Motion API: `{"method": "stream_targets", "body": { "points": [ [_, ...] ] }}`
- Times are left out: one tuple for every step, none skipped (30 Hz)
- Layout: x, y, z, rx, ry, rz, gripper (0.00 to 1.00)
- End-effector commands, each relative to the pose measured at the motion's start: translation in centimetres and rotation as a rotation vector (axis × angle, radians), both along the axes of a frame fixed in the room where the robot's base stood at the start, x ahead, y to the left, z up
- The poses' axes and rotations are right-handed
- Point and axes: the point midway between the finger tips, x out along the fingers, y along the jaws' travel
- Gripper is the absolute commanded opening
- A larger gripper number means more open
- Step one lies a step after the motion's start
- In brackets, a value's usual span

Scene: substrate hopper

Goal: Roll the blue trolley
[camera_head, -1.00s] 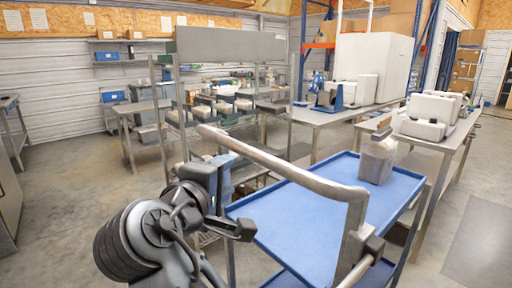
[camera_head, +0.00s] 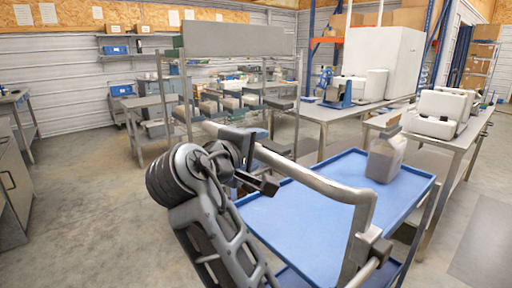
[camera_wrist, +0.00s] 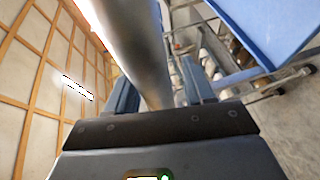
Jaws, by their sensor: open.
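The blue trolley (camera_head: 300,222) stands in front of me, its flat blue top tray sloping across the head view. Its grey tubular push handle (camera_head: 320,183) runs along the near side and bends down at the right. A translucent jar with grey-brown contents (camera_head: 385,160) stands at the tray's far right corner. My gripper (camera_wrist: 156,78) is open, and the handle bar (camera_wrist: 132,40) passes between its fingers in the wrist view. I cannot tell whether either finger touches it. In the head view my gripper is at the handle's left end, partly hidden by my wrist.
A grey rack with several pots (camera_head: 235,41) stands behind the trolley. A bench with white containers (camera_head: 437,112) stands close at the right, another table (camera_head: 340,112) behind. A grey cabinet (camera_head: 12,185) is at the far left. Open concrete floor (camera_head: 90,215) lies left of my arm.

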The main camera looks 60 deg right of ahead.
Motion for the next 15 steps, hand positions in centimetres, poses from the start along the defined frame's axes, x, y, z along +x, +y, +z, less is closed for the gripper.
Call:
{"method": "stream_targets", "body": {
  "points": [
    [0.01,-0.1,-0.03,0.0,0.0,0.0,0.53],
    [0.02,-0.11,-0.03,0.0,0.0,0.001,0.53],
    [0.03,-0.12,-0.03,0.0,0.0,0.001,0.53],
    [0.03,-0.11,-0.03,0.0,0.0,0.001,0.53],
    [0.03,-0.1,-0.03,0.0,0.0,0.001,0.53],
    [0.03,-0.1,-0.03,0.0,0.0,0.001,0.53],
    [0.03,-0.1,-0.03,0.0,0.0,0.001,0.53],
    [0.03,-0.09,-0.03,0.0,0.0,0.001,0.51],
    [0.03,-0.09,-0.03,0.0,0.0,0.001,0.47],
    [0.03,-0.09,-0.03,0.0,0.0,0.001,0.44],
    [0.03,-0.09,-0.03,0.0,0.0,0.001,0.41],
    [0.03,-0.08,-0.02,0.0,0.0,0.001,0.37],
    [0.03,-0.09,-0.01,0.0,0.0,0.001,0.34],
    [0.03,-0.09,-0.01,0.0,-0.001,0.001,0.32],
    [0.03,-0.09,-0.01,0.0,-0.001,0.001,0.28]
  ]
}}
